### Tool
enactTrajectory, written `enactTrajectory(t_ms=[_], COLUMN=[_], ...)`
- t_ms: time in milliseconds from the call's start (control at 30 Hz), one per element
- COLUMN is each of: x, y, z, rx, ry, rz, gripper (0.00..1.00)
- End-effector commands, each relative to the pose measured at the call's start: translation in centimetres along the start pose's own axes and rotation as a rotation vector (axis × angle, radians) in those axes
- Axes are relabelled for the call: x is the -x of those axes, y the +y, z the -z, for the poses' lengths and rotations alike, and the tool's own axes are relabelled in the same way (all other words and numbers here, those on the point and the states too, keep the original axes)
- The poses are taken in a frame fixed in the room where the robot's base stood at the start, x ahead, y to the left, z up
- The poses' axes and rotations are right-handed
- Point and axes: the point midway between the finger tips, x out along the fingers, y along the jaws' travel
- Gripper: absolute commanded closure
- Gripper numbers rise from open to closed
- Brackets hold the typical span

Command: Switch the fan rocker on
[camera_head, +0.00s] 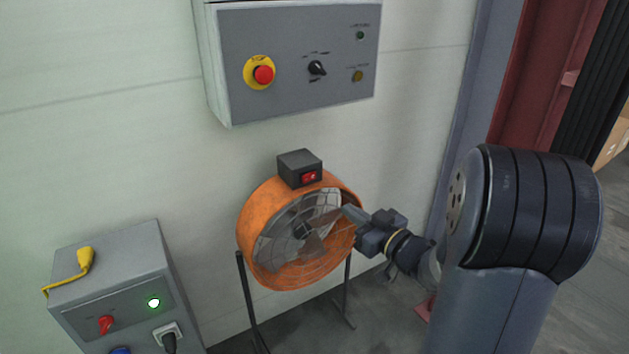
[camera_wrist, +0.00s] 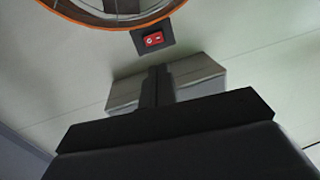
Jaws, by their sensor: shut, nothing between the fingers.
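The fan rocker (camera_head: 309,177) is a small red switch on the front of a dark box (camera_head: 292,162) on top of the orange fan (camera_head: 258,212). In the wrist view, the rocker (camera_wrist: 153,39) shows red with pale marks, just beyond my fingertips and below the orange fan rim (camera_wrist: 100,20). Its tilt is too small to tell. My gripper (camera_head: 347,212) is shut and empty, in front of the fan's right side, lower than the rocker and to its right. In the wrist view, the closed fingers (camera_wrist: 158,72) point towards the rocker, with a gap visible between them.
A grey control panel (camera_head: 290,95) with a red stop button (camera_head: 264,75) hangs on the wall above the fan. Wall space around the rocker box is clear.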

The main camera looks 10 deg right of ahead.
Motion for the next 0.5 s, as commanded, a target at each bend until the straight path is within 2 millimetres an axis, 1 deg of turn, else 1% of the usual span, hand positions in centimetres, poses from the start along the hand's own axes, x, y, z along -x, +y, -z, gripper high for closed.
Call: enactTrajectory(t_ms=[267, 367, 467, 500], x=[-0.3, -1.1, -2.6, -3.4], y=[0.0, 0.0, -0.1, -0.1], z=[0.0, -0.1, -0.1, -0.1], rx=[0.001, 0.002, 0.002, 0.002], ry=[0.000, -0.001, 0.000, 0.000], rz=[0.000, 0.002, 0.004, 0.003], gripper=[1.00, 1.00, 1.00, 1.00])
